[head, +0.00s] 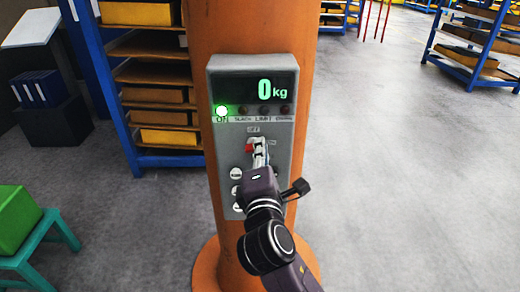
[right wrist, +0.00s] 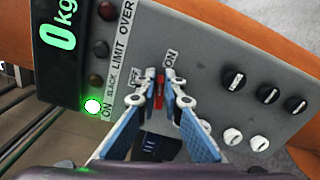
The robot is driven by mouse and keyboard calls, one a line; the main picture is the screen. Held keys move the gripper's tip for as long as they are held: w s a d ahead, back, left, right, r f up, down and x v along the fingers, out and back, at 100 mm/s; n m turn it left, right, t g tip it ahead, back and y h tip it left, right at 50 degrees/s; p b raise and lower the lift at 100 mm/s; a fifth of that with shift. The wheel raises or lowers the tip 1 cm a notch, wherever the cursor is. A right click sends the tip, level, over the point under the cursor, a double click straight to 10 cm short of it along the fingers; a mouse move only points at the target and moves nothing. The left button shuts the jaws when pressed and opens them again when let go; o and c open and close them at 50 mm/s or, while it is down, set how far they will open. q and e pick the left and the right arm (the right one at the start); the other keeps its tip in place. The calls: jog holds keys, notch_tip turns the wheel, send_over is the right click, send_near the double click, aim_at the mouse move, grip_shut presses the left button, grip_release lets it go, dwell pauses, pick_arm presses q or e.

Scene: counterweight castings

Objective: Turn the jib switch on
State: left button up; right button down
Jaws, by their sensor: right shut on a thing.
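The grey jib control panel (head: 222,165) is fixed to an orange column. Its red switch lever (head: 249,148) is partly covered by my right gripper (head: 260,152). In the right wrist view, the fingertips of my right gripper (right wrist: 167,97) are shut on the red lever (right wrist: 160,84). The lever appears to lie in line with the ON label (right wrist: 170,57), with the OFF label (right wrist: 135,77) off to its left. The ON lamp (head: 222,111) glows green and the display (head: 265,90) reads 0 kg. My left gripper is out of view.
Several black knobs (right wrist: 233,80) and white knobs (right wrist: 232,136) sit on the panel near the switch. Blue shelving (head: 105,85) with yellow bins stands behind at left. A green box (head: 14,220) rests on a teal stool (head: 50,232).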

jog(key=shift+f+m+b, duration=0.2)
jog(key=shift+m, duration=0.6)
jog(key=shift+f+m+b, duration=0.15)
jog(key=shift+m, duration=0.65)
jog(key=c, duration=2.1)
grip_release()
jog(key=shift+d, duration=0.1)
jog(key=shift+s, duration=0.15)
jog(key=s, duration=1.1)
jog(key=shift+s, duration=0.4)
